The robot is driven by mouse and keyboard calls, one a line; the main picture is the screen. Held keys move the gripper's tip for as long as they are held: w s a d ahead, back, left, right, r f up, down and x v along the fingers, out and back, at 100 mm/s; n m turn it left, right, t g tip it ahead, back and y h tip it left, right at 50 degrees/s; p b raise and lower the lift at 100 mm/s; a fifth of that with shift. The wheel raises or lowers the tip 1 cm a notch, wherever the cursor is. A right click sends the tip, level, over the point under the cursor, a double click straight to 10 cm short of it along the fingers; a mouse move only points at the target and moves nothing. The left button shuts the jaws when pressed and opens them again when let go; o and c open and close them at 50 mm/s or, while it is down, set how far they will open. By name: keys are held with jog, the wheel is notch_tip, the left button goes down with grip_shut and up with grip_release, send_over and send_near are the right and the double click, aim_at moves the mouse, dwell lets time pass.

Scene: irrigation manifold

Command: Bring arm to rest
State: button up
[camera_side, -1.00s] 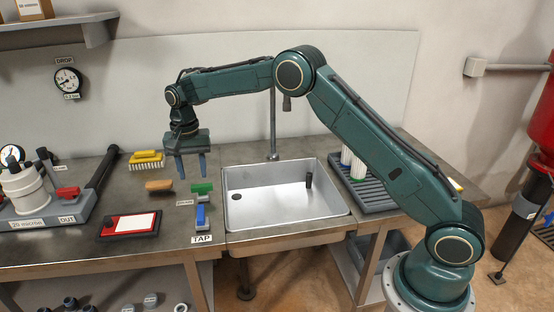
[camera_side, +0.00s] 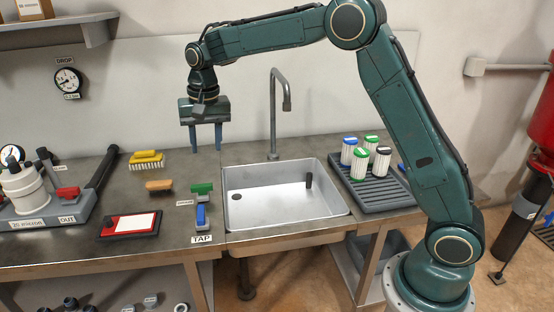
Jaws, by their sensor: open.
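My gripper (camera_side: 205,151) is open and empty, its two blue fingers pointing down. It hangs above the back of the metal bench, just left of the sink (camera_side: 285,208). My arm reaches over from its base at the lower right, its elbow raised above the sink's right side. No object is between the fingers.
A tap (camera_side: 273,120) rises behind the sink. A ribbed tray (camera_side: 385,192) with several capped white cartridges stands on the right.

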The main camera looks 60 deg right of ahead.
jog(key=s+d+r+n+t, duration=0.1)
jog(key=s+r+n, duration=0.1)
jog(key=s+r, duration=0.5)
jog(key=s+d+r+n+t, duration=0.1)
jog(key=s+r+n, duration=0.15)
jog(key=s, duration=0.85)
jog(key=s+f+n+t, duration=0.2)
jog(key=s+f+n, duration=0.1)
jog(key=s, duration=1.5)
jog(key=shift+d+f, duration=0.15)
jog(key=shift+f, duration=0.1)
